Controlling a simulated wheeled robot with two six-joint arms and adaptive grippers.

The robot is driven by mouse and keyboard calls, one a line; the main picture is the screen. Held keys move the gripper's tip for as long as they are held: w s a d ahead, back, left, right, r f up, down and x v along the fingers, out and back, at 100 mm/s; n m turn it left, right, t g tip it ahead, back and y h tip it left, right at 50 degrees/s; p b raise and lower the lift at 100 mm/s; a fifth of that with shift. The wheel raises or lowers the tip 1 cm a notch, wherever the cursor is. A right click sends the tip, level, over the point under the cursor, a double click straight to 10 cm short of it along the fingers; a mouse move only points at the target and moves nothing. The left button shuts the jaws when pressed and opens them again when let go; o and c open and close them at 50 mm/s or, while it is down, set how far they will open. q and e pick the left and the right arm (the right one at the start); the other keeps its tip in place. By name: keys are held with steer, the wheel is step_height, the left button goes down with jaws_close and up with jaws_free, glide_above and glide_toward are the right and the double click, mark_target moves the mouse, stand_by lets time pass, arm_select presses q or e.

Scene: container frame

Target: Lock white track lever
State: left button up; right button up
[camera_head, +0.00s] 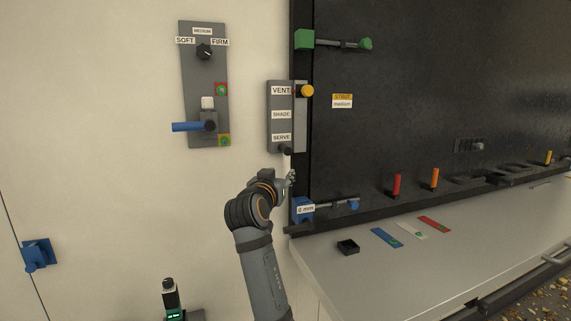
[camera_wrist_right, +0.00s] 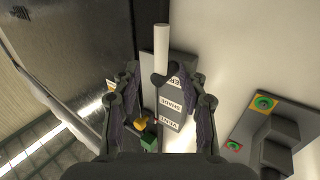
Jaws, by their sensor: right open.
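The white lever (camera_wrist_right: 161,48) is a plain rod on a dark pivot at the SERVE end of a grey panel (camera_head: 275,128) labelled VENT, SHADE and SERVE. In the head view the lever (camera_head: 288,160) hangs down below the panel, partly hidden by my gripper. My right gripper (camera_head: 290,178) is just below the panel, near the lever. In the right wrist view my right gripper (camera_wrist_right: 161,78) is open, with a finger on either side of the lever's line. Contact with the lever cannot be told. My left gripper is not in view.
A yellow knob (camera_head: 306,91) sits by VENT. A dial panel with a blue handle (camera_head: 187,127) is to the left. A blue latch (camera_head: 303,209) is close below right of my gripper.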

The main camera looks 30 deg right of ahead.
mark_target(286, 168)
steer(key=p+x, duration=0.3)
steer(key=x, duration=0.4)
steer(key=shift+w+d, duration=0.25)
steer(key=shift+w+d+f+p, duration=0.1)
steer(key=shift+w+d+p, duration=0.2)
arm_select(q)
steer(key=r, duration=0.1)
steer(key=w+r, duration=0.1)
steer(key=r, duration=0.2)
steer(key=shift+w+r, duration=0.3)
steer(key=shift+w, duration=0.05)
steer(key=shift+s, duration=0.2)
arm_select(e)
steer(key=shift+c, duration=0.2)
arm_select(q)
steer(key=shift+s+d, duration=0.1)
arm_select(e)
steer(key=shift+f, duration=0.1)
jaws_close()
